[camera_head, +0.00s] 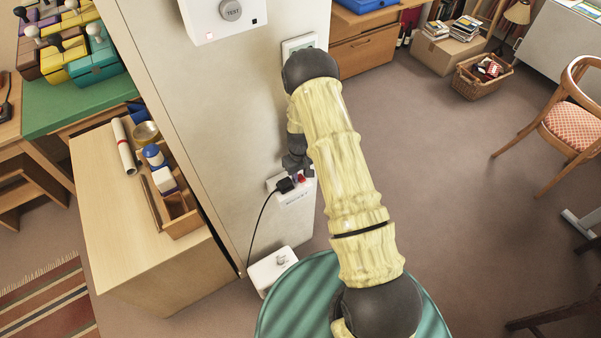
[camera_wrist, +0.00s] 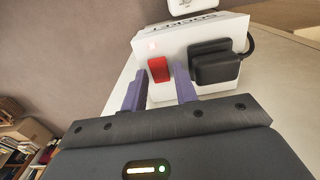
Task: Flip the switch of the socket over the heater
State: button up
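The white socket (camera_head: 296,197) is on the pale panel, above a low white box with a knob (camera_head: 275,267), which may be the heater. In the wrist view the socket (camera_wrist: 150,33) appears upside down, with a red rocker switch (camera_wrist: 159,68), a small lit pinkish square and a black plug (camera_wrist: 212,63). The switch also shows in the head view (camera_head: 300,177). My gripper (camera_wrist: 160,78) is open and empty, its two purple fingers on either side of the switch in the picture. I cannot tell whether they touch it. In the head view my arm partly hides the gripper.
A black cord (camera_head: 262,225) hangs from the plug beside the white box. A white unit with a TEST button (camera_head: 231,10) is higher on the panel. A wooden cabinet (camera_head: 110,190) with a tray stands left. Open carpet (camera_head: 430,170) lies right.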

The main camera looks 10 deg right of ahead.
grip_shut()
jog(key=t+b, duration=0.1)
jog(key=b, duration=0.2)
jog(key=shift+s+d+f+t+y, duration=0.15)
jog(key=shift+s+f+t+y, duration=0.15)
jog(key=shift+t, duration=0.1)
jog(key=shift+s+t+b, duration=0.1)
jog(key=shift+t+b, duration=0.3)
jog(key=shift+b, duration=0.4)
jog(key=shift+r+t, duration=0.2)
jog(key=shift+t, duration=0.1)
